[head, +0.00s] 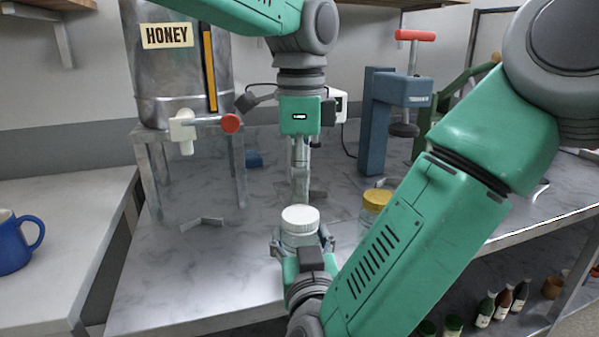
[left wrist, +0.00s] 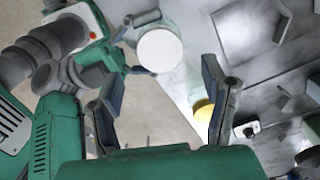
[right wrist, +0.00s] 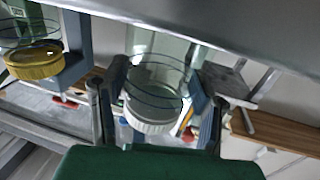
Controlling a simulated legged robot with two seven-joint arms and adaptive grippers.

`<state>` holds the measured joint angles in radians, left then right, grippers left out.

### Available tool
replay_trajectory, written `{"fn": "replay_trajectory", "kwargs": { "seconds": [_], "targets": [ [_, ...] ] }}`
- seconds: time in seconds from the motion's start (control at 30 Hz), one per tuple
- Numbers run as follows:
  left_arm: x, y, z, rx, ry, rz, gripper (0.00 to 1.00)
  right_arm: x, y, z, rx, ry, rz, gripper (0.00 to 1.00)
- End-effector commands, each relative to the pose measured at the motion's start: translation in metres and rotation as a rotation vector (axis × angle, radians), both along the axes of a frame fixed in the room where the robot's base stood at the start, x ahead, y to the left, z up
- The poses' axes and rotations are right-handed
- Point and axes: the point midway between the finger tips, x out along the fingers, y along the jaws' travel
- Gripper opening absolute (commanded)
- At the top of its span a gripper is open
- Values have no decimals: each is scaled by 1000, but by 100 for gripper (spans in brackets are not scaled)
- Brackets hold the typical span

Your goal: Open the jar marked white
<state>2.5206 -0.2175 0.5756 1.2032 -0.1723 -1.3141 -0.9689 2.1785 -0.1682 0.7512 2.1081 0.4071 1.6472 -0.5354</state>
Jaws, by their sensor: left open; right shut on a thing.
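The jar with the white lid (head: 300,218) stands upright, its clear body held by my right gripper (head: 302,243). The white lid (left wrist: 160,50) faces my left gripper (left wrist: 163,72) in the left wrist view. My left gripper (head: 300,192) points down above the jar, open and empty, with its fingers spread wider than the lid. In the right wrist view the fingers of my right gripper (right wrist: 160,78) are on both sides of the jar, whose lid (right wrist: 152,115) appears at the bottom.
A jar with a yellow lid (head: 377,198) stands to the right, partly behind my right arm. A blue press (head: 385,115) stands behind it. A honey tank (head: 180,80) is on a stand at the back left. A blue mug (head: 14,245) is at far left. The front-left worktop is clear.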

Motion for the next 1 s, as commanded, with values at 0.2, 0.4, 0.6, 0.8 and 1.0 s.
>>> {"fn": "replay_trajectory", "kwargs": {
  "seconds": [0.2,0.4,0.6,0.8,1.0],
  "targets": [
    [0,0,16,-3,-3,-336,67,0,-1,-1,-1,4,-2,0],
    [0,1,12,-1,-3,-441,67,0,-1,-1,-1,4,-2,0],
    [-1,1,-18,0,-1,-442,67,0,-1,-1,-1,4,-2,0],
    [-1,1,-46,1,-3,-440,67,0,-1,-1,-1,4,-2,0],
    [-1,1,-59,0,-5,-439,67,0,-1,-1,-1,4,-2,0]
  ]
}}
